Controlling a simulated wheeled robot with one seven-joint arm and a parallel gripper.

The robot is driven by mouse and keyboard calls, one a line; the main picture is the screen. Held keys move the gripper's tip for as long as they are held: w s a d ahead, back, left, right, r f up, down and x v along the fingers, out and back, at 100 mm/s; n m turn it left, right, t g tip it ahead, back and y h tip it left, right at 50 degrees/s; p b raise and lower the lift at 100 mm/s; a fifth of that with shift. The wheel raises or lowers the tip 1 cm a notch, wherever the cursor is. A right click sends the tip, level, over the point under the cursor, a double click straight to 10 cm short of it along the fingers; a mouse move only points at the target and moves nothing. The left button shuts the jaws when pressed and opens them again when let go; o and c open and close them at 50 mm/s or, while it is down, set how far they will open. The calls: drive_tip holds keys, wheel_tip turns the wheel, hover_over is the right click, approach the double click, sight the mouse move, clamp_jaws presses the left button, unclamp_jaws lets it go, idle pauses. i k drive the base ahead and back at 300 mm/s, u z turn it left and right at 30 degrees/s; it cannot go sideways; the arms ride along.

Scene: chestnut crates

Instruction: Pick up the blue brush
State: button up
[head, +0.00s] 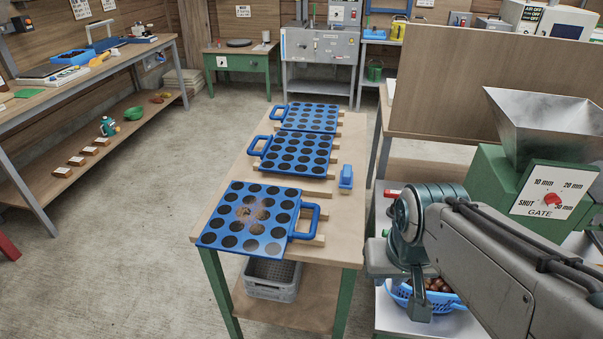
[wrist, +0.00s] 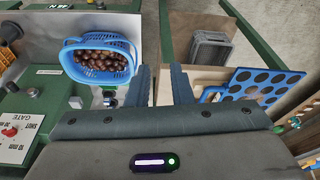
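The blue brush (head: 346,178) is a small blue block, lying on the wooden table (head: 345,215) right of the perforated blue trays in the head view. I cannot make it out in the wrist view. My gripper (head: 420,308) is in the right foreground of the head view, right of the table and well apart from the brush. In the wrist view its two fingers (wrist: 162,87) stand apart with nothing between them.
Blue trays with round holes, the nearest (head: 211,239) and two behind it, fill the table's left side. A blue basket of chestnuts (wrist: 66,59) stands below my gripper. A green hopper machine (head: 487,178) and a wooden panel (head: 440,90) stand at right. A grey crate (head: 270,291) is under the table.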

sight(345, 183)
drive_tip(key=z, duration=0.05)
drive_tip(key=k, duration=0.65)
drive_tip(key=u, duration=0.55)
drive_tip(key=i, duration=1.35)
drive_tip(key=z, duration=0.85)
